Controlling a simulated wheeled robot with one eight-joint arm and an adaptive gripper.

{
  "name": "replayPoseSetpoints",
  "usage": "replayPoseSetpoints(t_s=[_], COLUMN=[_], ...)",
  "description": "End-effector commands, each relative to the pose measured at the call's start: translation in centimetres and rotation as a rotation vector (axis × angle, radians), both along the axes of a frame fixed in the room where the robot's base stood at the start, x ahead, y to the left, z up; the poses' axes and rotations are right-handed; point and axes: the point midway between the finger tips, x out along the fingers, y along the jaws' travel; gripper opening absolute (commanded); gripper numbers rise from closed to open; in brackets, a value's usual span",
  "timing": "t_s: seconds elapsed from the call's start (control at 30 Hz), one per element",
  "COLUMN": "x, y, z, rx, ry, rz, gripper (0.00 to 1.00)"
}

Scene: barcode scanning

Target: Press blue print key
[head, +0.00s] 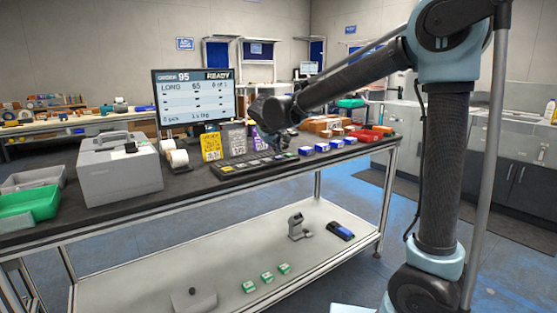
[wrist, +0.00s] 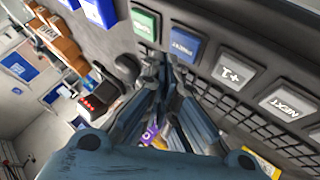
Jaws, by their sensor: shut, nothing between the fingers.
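The keypad (head: 232,170) is a long dark strip at the front of the table, below the monitor. In the wrist view the blue key (wrist: 185,44) sits between a green key (wrist: 145,24) and a grey +1 key (wrist: 235,71). Its label is too blurred to read. My gripper (wrist: 153,58) is shut and empty. Its fingertips appear beside the blue key's left edge, just below the green key in the picture. I cannot tell whether they touch anything. In the head view my gripper (head: 282,143) hangs over the keypad's right end and hides part of it.
The monitor (head: 195,97) reads "READY". Yellow, grey and purple packs (head: 211,142) stand behind the keypad. Blue-and-white boxes (head: 322,147) lie to its right, with a red tray (head: 364,136) beyond. A grey printer (head: 120,170) stands at left. A grey NEXT key (wrist: 287,101) adjoins +1.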

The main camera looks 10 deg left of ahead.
Motion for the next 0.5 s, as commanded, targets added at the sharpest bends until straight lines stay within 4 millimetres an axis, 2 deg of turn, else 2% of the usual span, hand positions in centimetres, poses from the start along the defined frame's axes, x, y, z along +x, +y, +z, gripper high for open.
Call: replayPoseSetpoints(t_s=[0.5], x=[-0.21], y=[0.04], z=[-0.74], rx=[0.0], ry=[0.0], rz=[0.0], gripper=[0.0])
